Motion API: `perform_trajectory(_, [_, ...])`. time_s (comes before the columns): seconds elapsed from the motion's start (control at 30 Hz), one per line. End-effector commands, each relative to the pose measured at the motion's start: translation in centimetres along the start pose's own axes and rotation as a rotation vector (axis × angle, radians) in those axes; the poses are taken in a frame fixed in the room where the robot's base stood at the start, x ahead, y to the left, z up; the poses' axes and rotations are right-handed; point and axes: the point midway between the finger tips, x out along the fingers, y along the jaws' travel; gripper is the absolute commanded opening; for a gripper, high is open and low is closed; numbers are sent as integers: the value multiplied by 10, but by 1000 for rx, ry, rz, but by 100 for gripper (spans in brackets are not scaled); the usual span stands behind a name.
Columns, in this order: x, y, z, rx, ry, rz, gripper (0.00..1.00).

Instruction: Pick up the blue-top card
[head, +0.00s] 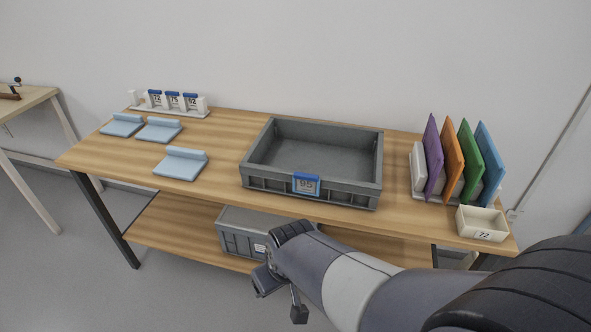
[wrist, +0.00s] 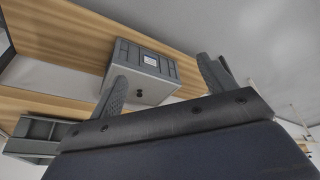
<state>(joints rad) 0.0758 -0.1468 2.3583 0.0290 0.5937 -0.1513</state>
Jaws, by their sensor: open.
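A card with a blue top edge (head: 306,184) and the number 95 is on the front wall of the grey crate on the table. Several small blue-top cards also stand in a white rack at the back left: 72 (head: 155,99), 75 (head: 173,100) and 62 (head: 191,101). My gripper (head: 281,300) is low in front of the table, below and apart from the crate card. It is open and empty. In the wrist view its two fingers (wrist: 166,82) are spread apart, and no blue-top card shows there.
The grey crate (head: 257,137) is empty. Pale blue clipboard-like pieces (head: 181,163) lie at left. Purple, orange, green and blue panels (head: 453,160) stand in a rack at right, beside a cream box (head: 481,223). A grey bin (head: 236,234) sits on the lower shelf.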

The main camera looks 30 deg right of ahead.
Motion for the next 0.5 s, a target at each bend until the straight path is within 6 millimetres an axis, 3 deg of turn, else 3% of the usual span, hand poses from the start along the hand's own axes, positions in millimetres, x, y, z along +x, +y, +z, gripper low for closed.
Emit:
perform_trajectory(0.03, [-16,11,-21,-22,-18,-3,74])
perform_trajectory(0.2, [-45,52,-79,-160,-73,-52,60])
perform_trajectory(0.43, [-78,124,-144,-368,-74,-162,41])
perform_trajectory(0.5, [-87,148,-159,-435,-55,-197,40])
